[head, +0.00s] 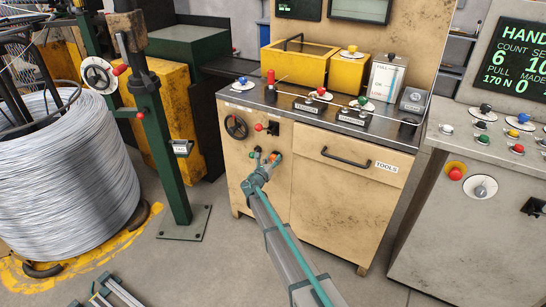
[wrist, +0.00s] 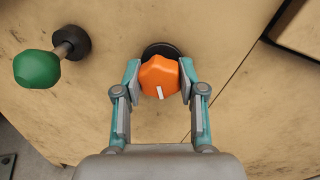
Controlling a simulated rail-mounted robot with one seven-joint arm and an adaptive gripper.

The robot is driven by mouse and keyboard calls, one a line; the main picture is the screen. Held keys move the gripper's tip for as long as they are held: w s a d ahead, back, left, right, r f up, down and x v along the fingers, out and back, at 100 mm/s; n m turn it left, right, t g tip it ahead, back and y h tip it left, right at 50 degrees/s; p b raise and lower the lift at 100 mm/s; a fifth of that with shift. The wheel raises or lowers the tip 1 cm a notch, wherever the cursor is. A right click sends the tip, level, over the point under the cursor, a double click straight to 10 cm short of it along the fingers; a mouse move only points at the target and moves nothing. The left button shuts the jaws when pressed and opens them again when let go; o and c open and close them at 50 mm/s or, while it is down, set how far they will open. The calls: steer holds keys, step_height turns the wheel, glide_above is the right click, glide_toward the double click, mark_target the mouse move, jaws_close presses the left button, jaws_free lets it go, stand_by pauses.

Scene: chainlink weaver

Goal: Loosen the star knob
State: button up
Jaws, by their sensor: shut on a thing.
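The orange star knob (wrist: 159,78) sits on a dark round base on the cabinet's front panel, with a white mark on its face pointing down and slightly right. My gripper (wrist: 159,84) has one finger on each side of the knob in the wrist view, closed on it. In the head view my gripper (head: 262,168) reaches the lower front of the cabinet. The orange knob (head: 275,156) shows there just beyond the fingers.
A green knob on a short stem (wrist: 37,69) sticks out left of the star knob. Above are a black handwheel (head: 236,127) and a red-knobbed lever (head: 259,127). A drawer handle (head: 345,160) is to the right. A wire coil (head: 65,160) and green post (head: 165,140) stand left.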

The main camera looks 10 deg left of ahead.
steer(key=shift+n, duration=0.3)
steer(key=o, duration=1.1)
steer(key=shift+o, duration=0.2)
steer(key=v, duration=1.2)
